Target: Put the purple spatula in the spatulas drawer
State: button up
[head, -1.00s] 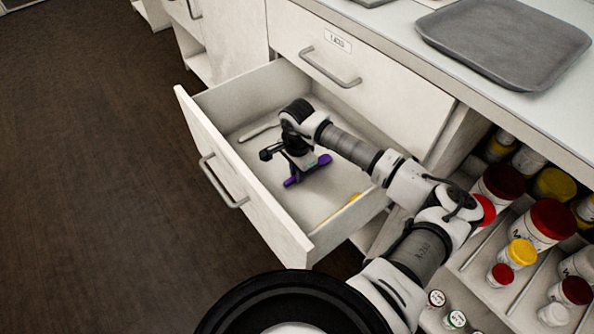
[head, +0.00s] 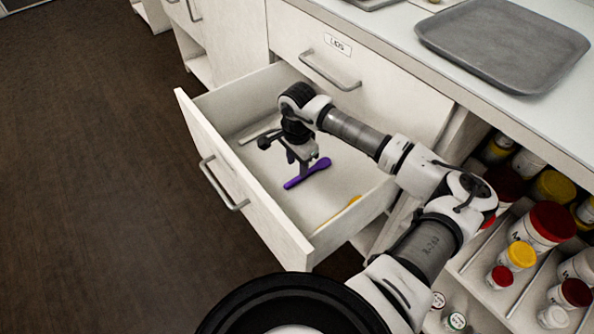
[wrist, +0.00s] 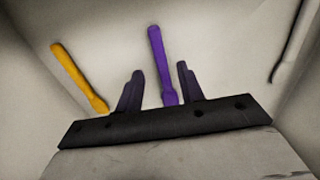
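The purple spatula (head: 307,173) lies on the floor of the open drawer (head: 240,176), near its middle. In the wrist view the purple spatula (wrist: 161,62) runs between my two fingers, with clear space on both sides. My gripper (head: 300,163) is inside the drawer, over the spatula and a little to its upper left. In the wrist view my gripper (wrist: 160,88) is open, and its fingers do not touch the spatula. The height gap between fingertips and spatula is hard to judge.
A yellow spatula (head: 338,212) lies in the drawer's near right part. A pale utensil (head: 259,135) lies at its far left. A closed drawer labelled lids (head: 365,88) is above, a grey tray (head: 503,42) on the counter. Jars (head: 541,225) stand on shelves at right.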

aim_at(297, 178)
notch_tip(297, 178, up, 7)
dwell(0.3)
jog(key=shift+f, duration=0.1)
jog(key=shift+c, duration=0.4)
dwell(0.7)
